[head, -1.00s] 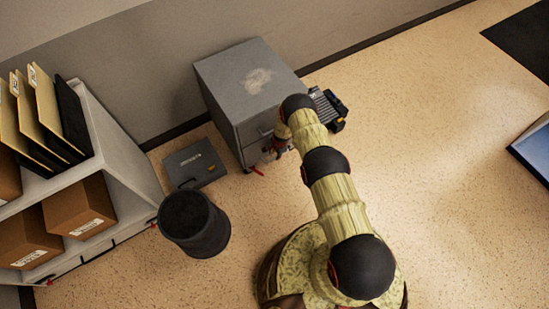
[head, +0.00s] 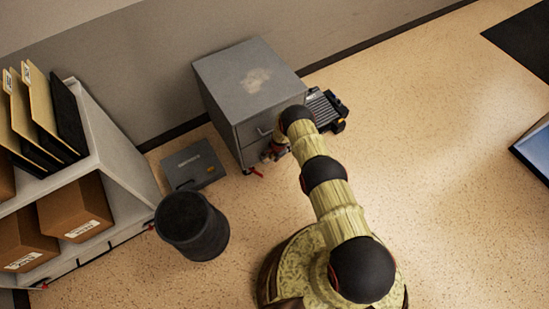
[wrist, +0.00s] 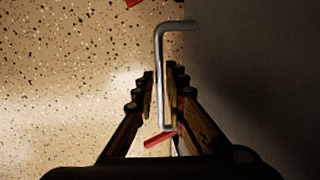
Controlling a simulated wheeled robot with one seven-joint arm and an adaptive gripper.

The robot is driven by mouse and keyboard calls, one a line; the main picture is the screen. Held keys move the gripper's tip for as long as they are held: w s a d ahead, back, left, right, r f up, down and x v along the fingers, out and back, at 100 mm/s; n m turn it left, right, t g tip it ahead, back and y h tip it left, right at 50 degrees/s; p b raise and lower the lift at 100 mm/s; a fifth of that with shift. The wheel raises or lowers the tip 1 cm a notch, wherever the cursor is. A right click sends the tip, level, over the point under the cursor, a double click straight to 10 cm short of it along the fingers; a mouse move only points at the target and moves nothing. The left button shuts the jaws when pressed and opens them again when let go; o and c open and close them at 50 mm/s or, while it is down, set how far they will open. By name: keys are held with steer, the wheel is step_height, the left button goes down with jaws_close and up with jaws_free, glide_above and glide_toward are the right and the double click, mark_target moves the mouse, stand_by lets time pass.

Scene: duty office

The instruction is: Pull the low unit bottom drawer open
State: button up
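The low unit (head: 228,85) is a grey cabinet against the wall, with a worn patch on its top. An upper handle (head: 265,133) shows on its front. The bottom drawer and its handle are mostly hidden by my gripper (head: 273,152), which is low at the front. No open drawer gap shows. In the wrist view, a bent metal bar handle (wrist: 161,55) runs between the two fingers of my gripper (wrist: 161,78). The fingers are close together on either side of the bar and look shut on it. The dark cabinet face (wrist: 250,70) is on the right.
A black bin (head: 192,225) and a flat grey case (head: 193,165) stand on the floor left of the unit. A dark device (head: 325,108) is on its right. A shelf (head: 110,170) with folders and boxes is at left. Open floor lies right.

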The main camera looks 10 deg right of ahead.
jaws_close()
steer(key=shift+s, duration=0.15)
stand_by(0.4)
